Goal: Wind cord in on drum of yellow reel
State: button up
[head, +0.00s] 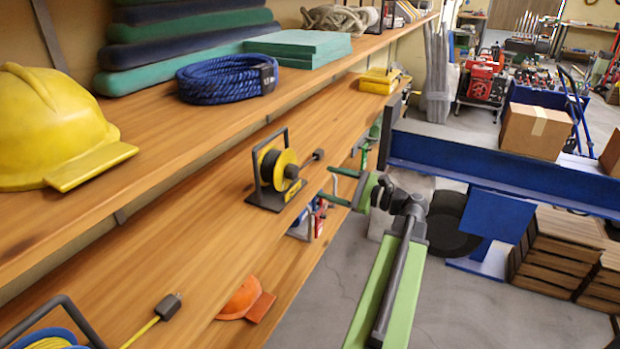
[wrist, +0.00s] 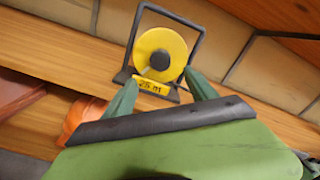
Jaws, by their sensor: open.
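The yellow reel (head: 284,158) stands upright in a black frame on the middle wooden shelf. Its yellow disc faces outward, and dark cord shows on the drum behind it. A short length of dark cord runs off to a black plug (head: 318,155) lying to the right. In the wrist view the reel (wrist: 160,48) is straight ahead, with a "25 m" label at its foot. A small grey part shows low on the disc; I cannot tell its shape. My gripper (head: 332,184) is open and empty, apart from the reel, off the shelf's front edge. Its green fingertips (wrist: 160,86) frame the reel's lower part.
A second reel (head: 50,343) with yellow cord and a plug (head: 168,306) sits nearer on the shelf. The upper shelf holds a yellow helmet (head: 50,125) and blue rope (head: 226,80). A blue beam (head: 500,178) stands right of my arm.

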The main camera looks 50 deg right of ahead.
jog(key=v, duration=0.7)
